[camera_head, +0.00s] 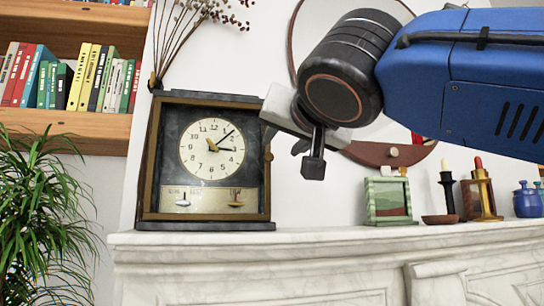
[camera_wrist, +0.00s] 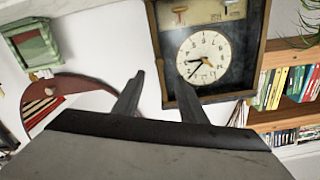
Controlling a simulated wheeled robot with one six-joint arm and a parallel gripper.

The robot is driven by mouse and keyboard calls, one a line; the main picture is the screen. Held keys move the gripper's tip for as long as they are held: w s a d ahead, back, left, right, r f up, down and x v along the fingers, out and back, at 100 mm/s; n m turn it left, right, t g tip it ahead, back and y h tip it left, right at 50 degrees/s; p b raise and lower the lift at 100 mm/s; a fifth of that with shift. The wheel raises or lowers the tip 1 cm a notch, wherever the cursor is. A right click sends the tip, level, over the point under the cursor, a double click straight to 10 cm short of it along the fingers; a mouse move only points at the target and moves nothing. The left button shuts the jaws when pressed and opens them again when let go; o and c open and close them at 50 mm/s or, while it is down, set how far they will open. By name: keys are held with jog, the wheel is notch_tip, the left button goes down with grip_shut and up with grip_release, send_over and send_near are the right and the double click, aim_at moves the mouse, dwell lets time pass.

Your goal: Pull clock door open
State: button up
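The clock (camera_head: 165,130) is a dark box with a round white dial and a brown-framed front door. It stands upright on the marble mantel (camera_head: 330,243). The door looks closed, with a small knob (camera_head: 268,155) on its right side. My gripper (camera_head: 308,158) is in front of the wall, to the right of the knob and apart from the clock in the picture. In the wrist view the clock (camera_wrist: 208,92) appears upside down, beyond the fingers. My gripper (camera_wrist: 162,86) is open there, with nothing between its two fingers. The knob is not clear in that view.
A green picture frame (camera_head: 388,200), a black candle (camera_head: 447,190), a brass candle holder (camera_head: 485,195) and blue jars (camera_head: 526,200) stand to the right on the mantel. A round mirror (camera_head: 294,50) is behind my arm. Bookshelves (camera_head: 65,120) and a plant (camera_head: 45,220) are at left.

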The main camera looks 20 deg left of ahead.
aim_at(269, 157)
jog(key=x, duration=1.2)
jog(key=shift+w+a, duration=0.1)
jog(key=shift+w, duration=0.05)
grip_shut()
